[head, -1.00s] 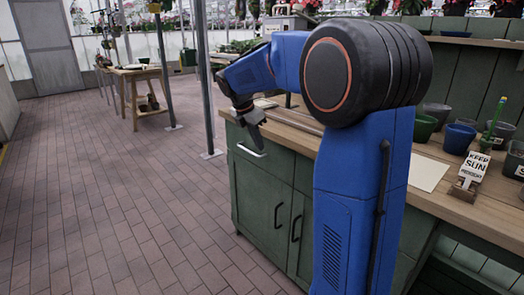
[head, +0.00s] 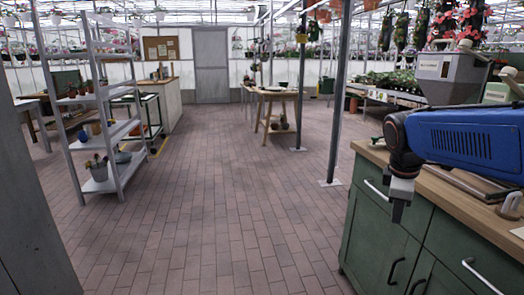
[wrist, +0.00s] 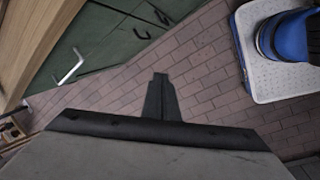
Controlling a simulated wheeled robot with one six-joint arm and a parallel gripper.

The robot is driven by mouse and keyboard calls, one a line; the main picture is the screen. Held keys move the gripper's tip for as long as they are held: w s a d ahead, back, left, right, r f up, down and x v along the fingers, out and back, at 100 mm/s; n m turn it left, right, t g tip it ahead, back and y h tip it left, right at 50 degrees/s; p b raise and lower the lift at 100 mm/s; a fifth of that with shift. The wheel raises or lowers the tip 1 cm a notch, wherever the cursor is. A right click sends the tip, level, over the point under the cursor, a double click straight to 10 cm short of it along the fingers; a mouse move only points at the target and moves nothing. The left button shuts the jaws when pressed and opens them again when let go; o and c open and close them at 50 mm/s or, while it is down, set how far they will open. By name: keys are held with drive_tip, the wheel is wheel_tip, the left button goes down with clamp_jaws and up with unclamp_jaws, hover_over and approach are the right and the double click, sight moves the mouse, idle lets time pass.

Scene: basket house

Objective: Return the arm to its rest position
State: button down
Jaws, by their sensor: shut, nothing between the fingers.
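My gripper (head: 398,207) hangs pointing down at the end of my blue arm (head: 465,143) on the right of the head view. It is in front of the green cabinet (head: 378,240), near the left end of its wooden top. In the wrist view the fingers of my gripper (wrist: 159,90) are together, with nothing between them, above the brick floor (wrist: 205,60).
The cabinet's wooden top (head: 440,190) is close to my arm, and its green front also shows in the wrist view (wrist: 110,40). A grey metal post (head: 338,95) stands beyond it. A shelf rack (head: 112,130) stands left. The brick floor between is clear.

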drive_tip(key=s+a+f+m, duration=0.2)
drive_tip(key=s+f+m, duration=0.1)
drive_tip(key=s, duration=0.3)
drive_tip(key=s+a+f+m+t+y, duration=0.1)
drive_tip(key=s+a+f+m, duration=0.1)
drive_tip(key=s, duration=0.5)
drive_tip(key=s+a+f+m+t+y, duration=0.1)
drive_tip(key=s+a+f+m, duration=0.1)
drive_tip(key=s+f+m, duration=0.2)
drive_tip(key=s+m, duration=0.2)
drive_tip(key=shift+s+a+m, duration=0.2)
drive_tip(key=shift+a+m, duration=0.1)
drive_tip(key=shift+a, duration=0.1)
